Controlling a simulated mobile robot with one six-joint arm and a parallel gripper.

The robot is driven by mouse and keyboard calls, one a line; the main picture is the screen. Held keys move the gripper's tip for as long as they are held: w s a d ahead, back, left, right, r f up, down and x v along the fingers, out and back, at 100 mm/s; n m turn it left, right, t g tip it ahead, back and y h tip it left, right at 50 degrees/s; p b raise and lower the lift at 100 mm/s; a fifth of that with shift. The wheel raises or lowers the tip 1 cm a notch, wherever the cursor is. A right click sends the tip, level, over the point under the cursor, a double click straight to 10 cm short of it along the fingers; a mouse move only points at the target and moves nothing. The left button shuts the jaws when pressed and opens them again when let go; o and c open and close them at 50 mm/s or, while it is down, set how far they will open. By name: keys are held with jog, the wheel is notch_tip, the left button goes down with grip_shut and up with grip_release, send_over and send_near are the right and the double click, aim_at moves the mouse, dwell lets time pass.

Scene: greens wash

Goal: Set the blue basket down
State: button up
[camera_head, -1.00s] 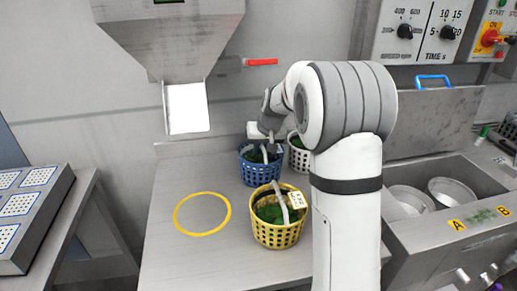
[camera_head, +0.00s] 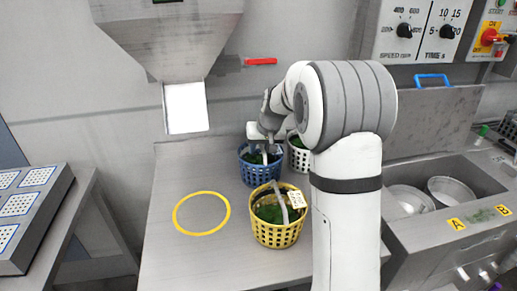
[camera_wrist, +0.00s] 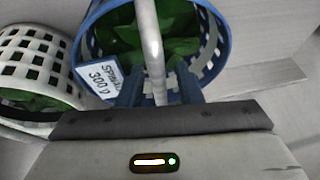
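The blue basket (camera_head: 254,172), with green leaves inside, stands on the steel counter (camera_head: 185,255) in the head view. In the wrist view the blue basket (camera_wrist: 217,30) fills the upper middle, with its pale handle (camera_wrist: 152,45) and a white label (camera_wrist: 103,78) reading "300". My gripper (camera_wrist: 158,84) is just over the basket. Its two fingers stand apart, one on each side of the handle, with a gap visible beside it. The fingertips are partly hard to make out against the basket. In the head view my gripper (camera_head: 265,146) is over the basket's top.
A white basket (camera_head: 299,158) of greens stands close to the blue one on the right. A yellow basket (camera_head: 276,232) stands in front. A yellow ring (camera_head: 176,217) marks clear counter at left. A hopper chute (camera_head: 187,108) hangs behind; a sink (camera_head: 465,172) is at right.

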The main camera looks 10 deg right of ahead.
jog(key=v, duration=0.5)
jog(key=shift+r, duration=0.15)
jog(key=s+d+b, duration=0.1)
jog(key=s+d, duration=0.2)
jog(key=s, duration=0.8)
jog(key=shift+s+d, duration=0.2)
jog(key=shift+d, duration=0.2)
jog(key=shift+g, duration=0.6)
jog(key=s+a+r+p, duration=0.1)
jog(key=s, duration=0.2)
jog(key=s+a+r+p, duration=0.2)
jog(key=s, duration=0.2)
jog(key=s+a+r+p, duration=0.1)
jog(key=s+r+p, duration=0.1)
jog(key=s, duration=0.2)
jog(key=shift+a, duration=0.2)
jog(key=s+a+h+p, duration=0.1)
jog(key=s+p, duration=0.2)
jog(key=s, duration=0.8)
jog(key=shift+s+r+g+p, duration=0.25)
jog(key=shift+r+g+p, duration=0.15)
jog(key=shift+a, duration=0.1)
